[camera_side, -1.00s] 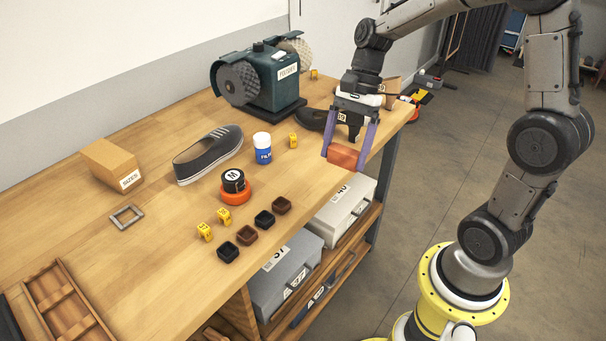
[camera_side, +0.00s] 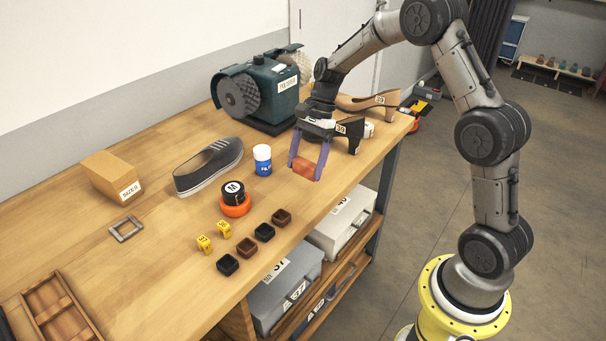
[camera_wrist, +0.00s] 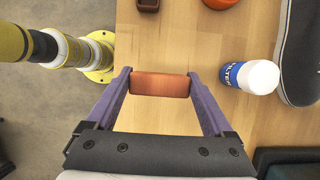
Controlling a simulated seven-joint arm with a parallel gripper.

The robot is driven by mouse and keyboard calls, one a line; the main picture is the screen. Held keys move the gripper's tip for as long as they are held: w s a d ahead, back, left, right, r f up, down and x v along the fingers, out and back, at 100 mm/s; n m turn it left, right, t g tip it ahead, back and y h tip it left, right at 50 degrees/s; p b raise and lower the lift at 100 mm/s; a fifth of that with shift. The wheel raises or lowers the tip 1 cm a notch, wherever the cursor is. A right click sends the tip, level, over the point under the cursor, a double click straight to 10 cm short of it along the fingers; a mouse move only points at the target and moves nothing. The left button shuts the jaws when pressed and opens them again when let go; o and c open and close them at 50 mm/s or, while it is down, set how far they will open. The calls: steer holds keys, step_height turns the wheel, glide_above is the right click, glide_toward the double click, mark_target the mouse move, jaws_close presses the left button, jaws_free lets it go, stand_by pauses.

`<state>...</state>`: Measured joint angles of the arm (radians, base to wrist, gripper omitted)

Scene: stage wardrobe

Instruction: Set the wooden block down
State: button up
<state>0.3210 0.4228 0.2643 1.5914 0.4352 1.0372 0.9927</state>
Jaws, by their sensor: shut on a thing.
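The wooden block (camera_side: 304,169) is a small reddish-brown piece, held between the purple fingers of my gripper (camera_side: 305,172). In the wrist view the block (camera_wrist: 160,85) spans crosswise between the two fingertips of my gripper (camera_wrist: 160,88). The block is over the right part of the wooden workbench (camera_side: 150,245), near its front edge. I cannot tell whether its underside touches the bench top.
A blue and white bottle (camera_side: 262,160) stands left of my gripper. An orange tin with a black top (camera_side: 234,198), dark small cups (camera_side: 265,232) and a grey shoe (camera_side: 208,166) are further left. Heeled shoes (camera_side: 370,103) and a grinder (camera_side: 262,90) stand behind.

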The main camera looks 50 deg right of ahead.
mark_target(303, 175)
steer(key=shift+w+f, duration=0.35)
steer(key=shift+f, duration=0.05)
steer(key=shift+w+f, duration=0.1)
steer(key=shift+f, duration=1.55)
steer(key=shift+f, duration=0.15)
steer(key=o, duration=1.1)
